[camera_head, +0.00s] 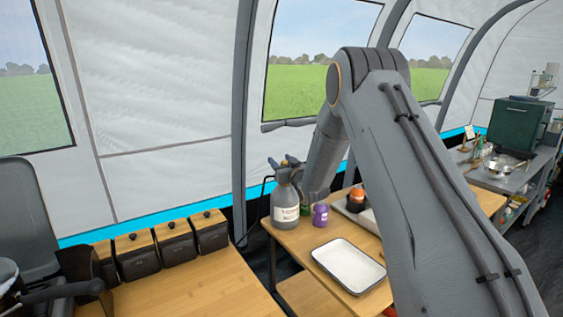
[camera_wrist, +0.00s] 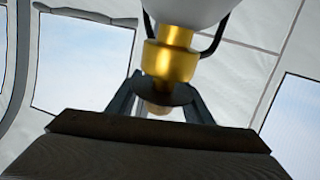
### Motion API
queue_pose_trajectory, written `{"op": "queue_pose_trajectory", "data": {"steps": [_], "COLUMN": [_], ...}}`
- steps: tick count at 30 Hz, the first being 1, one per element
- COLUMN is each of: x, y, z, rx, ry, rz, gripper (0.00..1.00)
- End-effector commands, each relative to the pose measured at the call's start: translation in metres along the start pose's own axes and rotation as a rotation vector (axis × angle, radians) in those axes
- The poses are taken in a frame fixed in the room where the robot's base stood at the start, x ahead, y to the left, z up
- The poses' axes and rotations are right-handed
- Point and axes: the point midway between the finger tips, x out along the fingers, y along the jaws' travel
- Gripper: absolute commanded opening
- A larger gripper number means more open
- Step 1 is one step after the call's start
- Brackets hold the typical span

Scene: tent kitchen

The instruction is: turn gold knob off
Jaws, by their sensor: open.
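In the wrist view, a shiny gold fitting, which I take as the gold knob (camera_wrist: 170,62), joins a pale rounded body (camera_wrist: 185,10) at the top. A dark disc and a small tan tip show at its lower end. My gripper (camera_wrist: 160,103) is open, with one finger on each side of that lower end; I cannot tell whether they touch it. In the head view, a grey bottle with a white label (camera_head: 285,205) stands on a wooden table, with my arm just right of it. The gold knob and my fingertips cannot be made out there.
A white tray (camera_head: 348,266), a purple jar (camera_head: 320,214) and an orange-and-black container (camera_head: 356,198) share the wooden table (camera_head: 300,242). Several black boxes with wooden lids (camera_head: 175,242) line the left counter. The tent wall is close behind.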

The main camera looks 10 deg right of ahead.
Motion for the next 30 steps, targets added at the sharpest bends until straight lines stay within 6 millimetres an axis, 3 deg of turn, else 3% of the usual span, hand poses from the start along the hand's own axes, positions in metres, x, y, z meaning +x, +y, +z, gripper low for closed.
{"op": "queue_pose_trajectory", "data": {"steps": [1,6,9,20,30], "x": [-0.0001,-0.0002,-0.0002,0.0001,-0.0007], "y": [0.0,0.0,0.0001,0.0015,0.0087], "z": [0.0,-0.0001,-0.0001,0.0015,0.0026], "rx": [0.0,0.0,0.0,0.001,0.0], "ry": [0.0,0.0,0.0,-0.004,-0.016], "rz": [0.0,0.0,0.0,0.066,0.316], "gripper": [0.46,0.17,0.05,0.05,0.05]}}
